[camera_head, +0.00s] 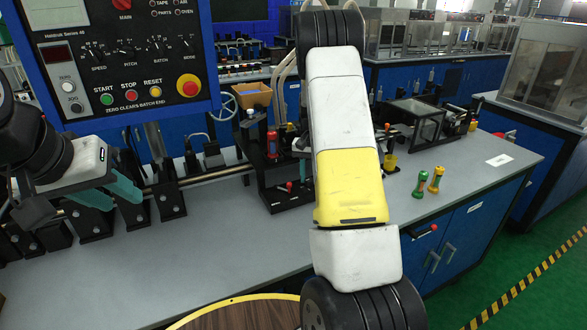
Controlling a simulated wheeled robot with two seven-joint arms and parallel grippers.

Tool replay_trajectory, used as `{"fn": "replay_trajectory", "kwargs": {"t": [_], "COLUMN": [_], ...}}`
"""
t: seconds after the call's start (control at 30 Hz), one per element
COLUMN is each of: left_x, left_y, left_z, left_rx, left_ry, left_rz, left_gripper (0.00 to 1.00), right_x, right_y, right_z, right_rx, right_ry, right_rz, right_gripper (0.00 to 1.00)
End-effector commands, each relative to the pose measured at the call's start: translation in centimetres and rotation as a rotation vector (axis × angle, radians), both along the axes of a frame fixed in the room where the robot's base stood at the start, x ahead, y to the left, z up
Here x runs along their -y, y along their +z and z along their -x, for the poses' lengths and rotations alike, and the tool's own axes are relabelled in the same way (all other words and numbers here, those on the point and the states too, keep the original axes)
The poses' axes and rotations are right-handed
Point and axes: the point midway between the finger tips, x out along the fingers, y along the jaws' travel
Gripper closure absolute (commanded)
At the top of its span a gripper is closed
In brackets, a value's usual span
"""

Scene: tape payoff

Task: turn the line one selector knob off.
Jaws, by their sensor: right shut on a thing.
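No knob marked line one can be made out. The blue-framed control panel (120,48) at the upper left carries several small black knobs labelled SPEED, PITCH, BATCH and MODE, among them the MODE knob (187,47). Their settings are too small to read surely. My left gripper (78,200) is below the panel at the left, over the row of black brackets, with its teal fingers apart and nothing seen between them.
A red emergency button (188,86) sits at the panel's lower right. The grey bench (230,235) has free room in front. A steel rod (215,174) runs along the black brackets. Two green-and-orange handled pieces (436,180) stand at right. A round brown top (245,315) is nearest.

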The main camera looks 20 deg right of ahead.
Motion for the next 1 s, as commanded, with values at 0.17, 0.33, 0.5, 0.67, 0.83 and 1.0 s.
{"fn": "replay_trajectory", "kwargs": {"t": [0.17, 0.33, 0.5, 0.67, 0.83, 1.0], "left_x": [0.0, 0.0, 0.0, 0.0, 0.0, 0.0], "left_y": [0.0, 0.0, 0.0, 0.0, 0.0, 0.0], "left_z": [0.0, 0.0, 0.0, 0.0, 0.0, 0.0], "left_rx": [0.0, 0.0, 0.0, 0.0, 0.0, 0.0], "left_ry": [0.0, 0.0, 0.0, 0.0, 0.0, 0.0], "left_rz": [0.0, 0.0, 0.0, 0.0, 0.0, 0.0], "left_gripper": [0.64, 0.64, 0.64, 0.64, 0.64, 0.64], "right_x": [0.01, 0.01, 0.04, 0.04, 0.03, 0.03], "right_y": [0.11, 0.12, 0.13, 0.13, 0.13, 0.1], "right_z": [-0.1, -0.11, -0.11, -0.11, -0.12, -0.09], "right_rx": [0.003, 0.003, 0.004, 0.004, 0.004, 0.003], "right_ry": [-0.085, -0.131, -0.151, -0.153, -0.153, -0.152], "right_rz": [0.001, 0.001, 0.001, 0.0, 0.0, 0.001], "right_gripper": [1.0, 1.0, 1.0, 1.0, 1.0, 0.5]}}
